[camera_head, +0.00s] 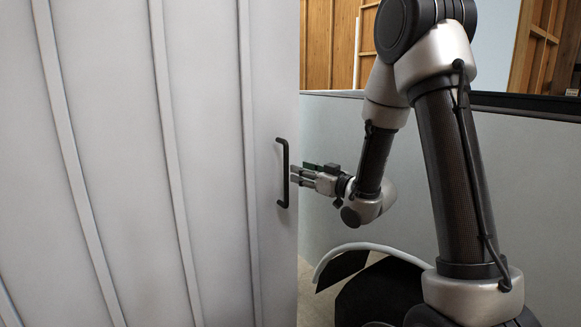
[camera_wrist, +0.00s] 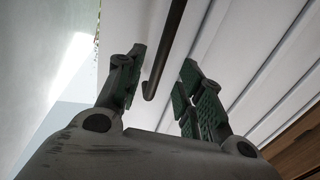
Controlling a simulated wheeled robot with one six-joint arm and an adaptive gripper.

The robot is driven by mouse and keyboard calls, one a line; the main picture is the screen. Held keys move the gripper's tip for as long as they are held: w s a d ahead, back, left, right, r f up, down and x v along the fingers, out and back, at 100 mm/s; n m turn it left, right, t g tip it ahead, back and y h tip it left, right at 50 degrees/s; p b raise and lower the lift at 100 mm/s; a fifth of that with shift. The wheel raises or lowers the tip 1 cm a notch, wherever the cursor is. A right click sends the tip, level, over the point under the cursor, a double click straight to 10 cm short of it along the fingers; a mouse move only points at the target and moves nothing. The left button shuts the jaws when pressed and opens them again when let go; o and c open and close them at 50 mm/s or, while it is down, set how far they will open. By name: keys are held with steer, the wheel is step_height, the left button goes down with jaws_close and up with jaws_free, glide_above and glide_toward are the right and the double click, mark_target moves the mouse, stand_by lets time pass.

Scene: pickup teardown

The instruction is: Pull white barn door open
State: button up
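The white barn door (camera_head: 140,160) has vertical ribs and fills the left half of the head view; its panel also shows in the wrist view (camera_wrist: 235,50). A dark bar handle (camera_head: 284,172) stands upright near the door's right edge. In the wrist view the handle (camera_wrist: 165,48) comes down between the two fingers, with its bent end near them. My gripper (camera_head: 300,175) is just right of the handle in the head view. In the wrist view my gripper (camera_wrist: 160,90) is open, with a finger on each side of the handle and visible gaps.
A low grey wall or panel (camera_head: 335,130) runs behind my arm. Wooden framing (camera_head: 328,45) stands beyond it. Pale floor (camera_head: 318,300) shows at the door's lower right edge.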

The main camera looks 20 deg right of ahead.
steer(key=x, duration=0.7)
steer(key=shift+w+a, duration=0.2)
steer(key=shift+c, duration=0.2)
jaws_close()
